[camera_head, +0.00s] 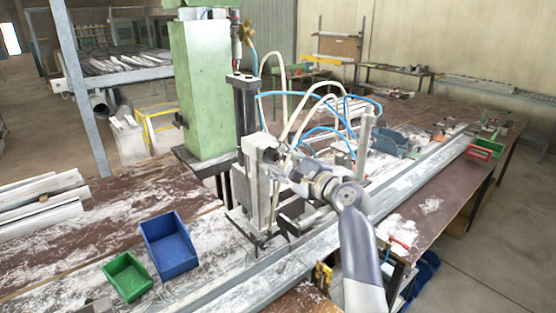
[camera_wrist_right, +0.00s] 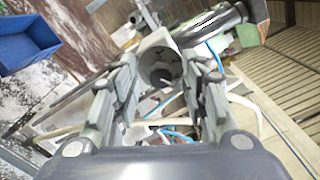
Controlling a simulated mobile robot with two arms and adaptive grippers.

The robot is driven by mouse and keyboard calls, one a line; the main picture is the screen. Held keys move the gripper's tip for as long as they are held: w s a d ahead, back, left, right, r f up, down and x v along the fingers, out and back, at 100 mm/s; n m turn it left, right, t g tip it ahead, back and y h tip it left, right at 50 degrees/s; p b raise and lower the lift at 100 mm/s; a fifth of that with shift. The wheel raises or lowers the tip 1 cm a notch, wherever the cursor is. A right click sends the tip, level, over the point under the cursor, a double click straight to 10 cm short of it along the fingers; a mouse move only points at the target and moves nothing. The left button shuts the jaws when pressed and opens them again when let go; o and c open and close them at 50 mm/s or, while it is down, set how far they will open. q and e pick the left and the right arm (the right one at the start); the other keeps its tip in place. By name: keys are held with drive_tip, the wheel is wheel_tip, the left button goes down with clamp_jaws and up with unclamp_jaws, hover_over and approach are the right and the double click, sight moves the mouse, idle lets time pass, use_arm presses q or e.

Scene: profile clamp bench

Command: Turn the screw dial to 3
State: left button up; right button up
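In the head view my right gripper (camera_head: 287,171) reaches from the right to the upright metal clamp fixture (camera_head: 259,190), and the knob is mostly hidden there. My left gripper is not in view.
A long aluminium profile (camera_head: 400,189) runs along the bench beside the fixture. A blue bin (camera_head: 170,243) and a green bin (camera_head: 127,276) stand at the left. Blue and cream hoses (camera_head: 312,93) loop close above my right gripper. A green column (camera_head: 200,85) stands behind.

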drive_tip(key=shift+s, duration=0.1)
drive_tip(key=v, duration=1.2)
drive_tip(key=shift+f, duration=0.1)
